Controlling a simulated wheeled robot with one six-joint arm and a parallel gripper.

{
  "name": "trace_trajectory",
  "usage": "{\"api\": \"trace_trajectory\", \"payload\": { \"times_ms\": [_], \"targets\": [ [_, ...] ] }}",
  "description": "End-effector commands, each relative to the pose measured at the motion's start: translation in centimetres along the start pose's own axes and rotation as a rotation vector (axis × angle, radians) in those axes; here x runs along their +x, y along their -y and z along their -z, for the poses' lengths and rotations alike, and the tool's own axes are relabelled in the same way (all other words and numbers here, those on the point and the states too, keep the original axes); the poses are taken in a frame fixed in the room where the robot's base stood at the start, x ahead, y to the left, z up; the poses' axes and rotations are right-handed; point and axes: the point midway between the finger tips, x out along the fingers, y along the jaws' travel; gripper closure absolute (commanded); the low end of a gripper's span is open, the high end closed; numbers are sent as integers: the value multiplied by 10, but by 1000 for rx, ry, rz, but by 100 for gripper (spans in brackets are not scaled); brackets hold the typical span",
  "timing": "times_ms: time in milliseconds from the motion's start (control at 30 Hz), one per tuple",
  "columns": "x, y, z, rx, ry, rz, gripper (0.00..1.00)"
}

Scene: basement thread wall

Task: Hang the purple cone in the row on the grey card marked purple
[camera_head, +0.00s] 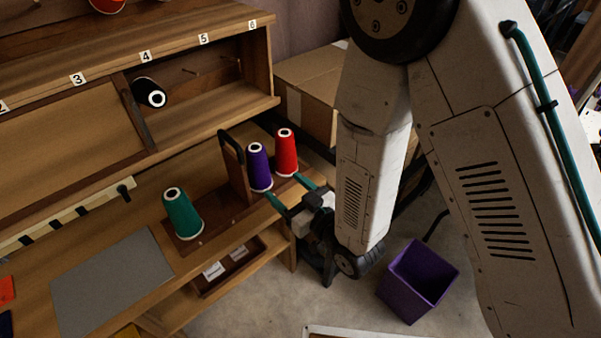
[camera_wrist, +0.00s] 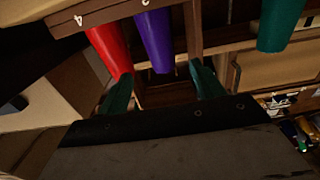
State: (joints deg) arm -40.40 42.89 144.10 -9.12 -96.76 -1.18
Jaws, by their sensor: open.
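The purple cone (camera_head: 259,168) stands upright on a wooden stand, between the red cone (camera_head: 286,153) and an upright wooden divider. The green cone (camera_head: 182,215) stands on the divider's other side. My gripper (camera_head: 283,186) is open and empty at the stand's front edge, with its teal fingers pointing toward the purple cone. In the wrist view the purple cone (camera_wrist: 153,38) shows beyond and between the two fingertips (camera_wrist: 161,70); I see no contact. A plain grey sheet (camera_head: 110,283) lies on the bench; I can read no purple marking on it.
Above the bench is a shelf with number labels, a black cone (camera_head: 149,92) under label 4 and bare pegs (camera_head: 197,72) further right. A purple bin (camera_head: 417,281) stands on the floor. A cardboard box (camera_head: 310,95) is behind.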

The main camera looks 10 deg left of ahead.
Motion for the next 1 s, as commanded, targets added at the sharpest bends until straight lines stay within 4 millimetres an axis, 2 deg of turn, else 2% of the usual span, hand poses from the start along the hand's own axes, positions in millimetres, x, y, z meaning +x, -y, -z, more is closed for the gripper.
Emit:
{"api": "trace_trajectory", "payload": {
  "times_ms": [267, 367, 467, 600, 667, 767, 900, 1000],
  "targets": [
    [-1, -2, 1, -1, 3, -3, 33],
    [3, -13, 8, -6, 31, -25, 33],
    [8, -38, 21, -15, 107, -74, 33],
    [2, -89, 48, -13, 274, -179, 33],
    [-8, -111, 60, -4, 351, -227, 33],
    [-33, -143, 79, 24, 480, -308, 33],
    [-84, -176, 109, 85, 657, -415, 33],
    [-129, -189, 130, 146, 779, -488, 33]
  ]
}}
